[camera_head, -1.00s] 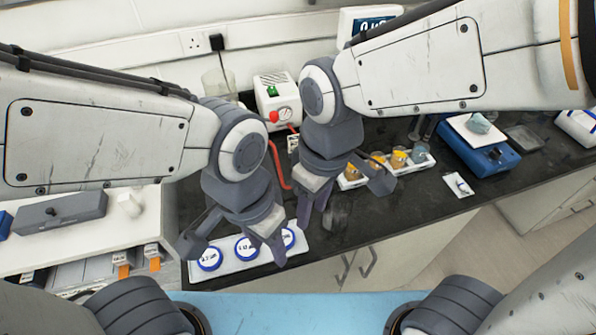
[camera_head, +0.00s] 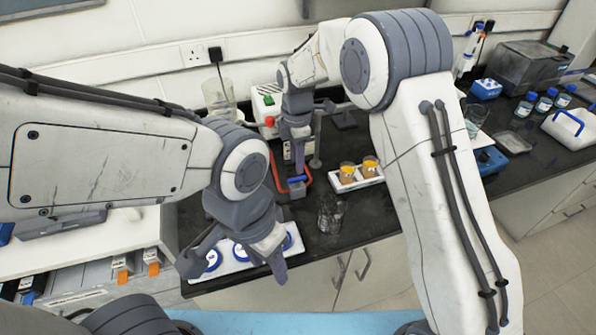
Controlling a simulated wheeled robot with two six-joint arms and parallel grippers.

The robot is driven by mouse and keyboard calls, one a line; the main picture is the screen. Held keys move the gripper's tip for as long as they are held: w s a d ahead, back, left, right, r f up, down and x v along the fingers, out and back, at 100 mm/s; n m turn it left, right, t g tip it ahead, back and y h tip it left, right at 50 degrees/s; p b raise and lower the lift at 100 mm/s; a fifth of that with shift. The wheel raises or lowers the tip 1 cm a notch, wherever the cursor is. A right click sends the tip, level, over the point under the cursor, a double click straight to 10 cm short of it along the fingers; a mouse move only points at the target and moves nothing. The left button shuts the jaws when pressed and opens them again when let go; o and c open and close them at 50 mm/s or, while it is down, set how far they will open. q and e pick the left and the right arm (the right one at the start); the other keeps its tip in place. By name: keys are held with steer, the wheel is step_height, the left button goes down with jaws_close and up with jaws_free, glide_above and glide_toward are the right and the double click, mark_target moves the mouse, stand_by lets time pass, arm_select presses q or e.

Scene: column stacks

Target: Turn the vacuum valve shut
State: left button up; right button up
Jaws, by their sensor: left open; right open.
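The white vacuum pump (camera_head: 263,101), with a green switch and a red knob (camera_head: 269,121), stands against the back wall. Red tubing (camera_head: 276,172) loops forward from it. A small grey block with a blue handle-like top (camera_head: 297,180), seemingly the valve, sits at the tubing's front. My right gripper (camera_head: 298,152) points down just behind and above the blue top; contact cannot be told. It is open, its fingers small and partly overlapping. My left gripper (camera_head: 236,267) is open and empty over the white tray (camera_head: 238,264) at the bench's front edge, hiding part of it.
Blue-rimmed round dishes (camera_head: 243,252) lie in the tray. A glass beaker (camera_head: 330,213) stands right of it. A white rack (camera_head: 347,182) holds amber vessels. A tall glass vessel (camera_head: 219,97) stands left of the pump.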

mark_target(297, 178)
step_height(297, 178, down, 6)
steer(key=shift+r+p, duration=0.15)
steer(key=shift+p, duration=0.4)
jaws_close()
